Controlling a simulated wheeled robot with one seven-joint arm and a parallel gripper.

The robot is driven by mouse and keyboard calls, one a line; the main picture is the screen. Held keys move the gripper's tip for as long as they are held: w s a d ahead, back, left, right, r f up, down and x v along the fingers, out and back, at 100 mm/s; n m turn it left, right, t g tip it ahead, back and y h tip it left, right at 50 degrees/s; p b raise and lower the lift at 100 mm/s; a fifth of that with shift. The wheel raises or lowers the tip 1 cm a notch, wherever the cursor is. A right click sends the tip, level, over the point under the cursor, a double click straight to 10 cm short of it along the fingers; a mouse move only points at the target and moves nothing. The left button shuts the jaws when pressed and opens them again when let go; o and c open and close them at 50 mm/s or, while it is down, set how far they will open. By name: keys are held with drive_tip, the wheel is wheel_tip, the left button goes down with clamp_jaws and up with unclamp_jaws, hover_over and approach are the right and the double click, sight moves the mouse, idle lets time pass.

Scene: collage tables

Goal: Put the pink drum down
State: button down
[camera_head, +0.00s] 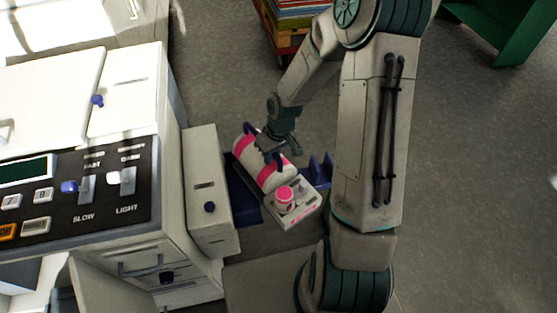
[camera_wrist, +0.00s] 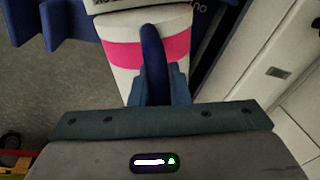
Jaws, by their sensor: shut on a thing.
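The pink drum (camera_head: 266,174) is a white cylinder with pink bands and blue handles, lying on its side beside the copier-like machine. A pale end piece with a pink cap (camera_head: 285,196) sits at its near end; I cannot tell whether it is part of the drum. My gripper (camera_head: 277,153) is above the drum and shut on a blue handle. In the wrist view, the handle (camera_wrist: 153,50) rises between the fingers (camera_wrist: 158,88), with the drum's pink band (camera_wrist: 178,47) behind it. Contact under the drum is hidden.
Dark blue parts (camera_head: 243,197) lie beside and under the drum, with blue prongs (camera_head: 321,166) to its right. The large white machine (camera_head: 120,190) stands at left. A crate with colourful items (camera_head: 291,18) is at the back, a green stand (camera_head: 505,35) at upper right. Grey floor is clear at right.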

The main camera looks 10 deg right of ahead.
drive_tip(key=shift+w+a+f, duration=0.1)
drive_tip(key=shift+w+f, duration=0.1)
drive_tip(key=shift+w, duration=0.25)
drive_tip(key=shift+f, duration=2)
drive_tip(key=c, duration=1.4)
unclamp_jaws()
drive_tip(key=shift+o, duration=0.2)
drive_tip(key=shift+r, duration=0.1)
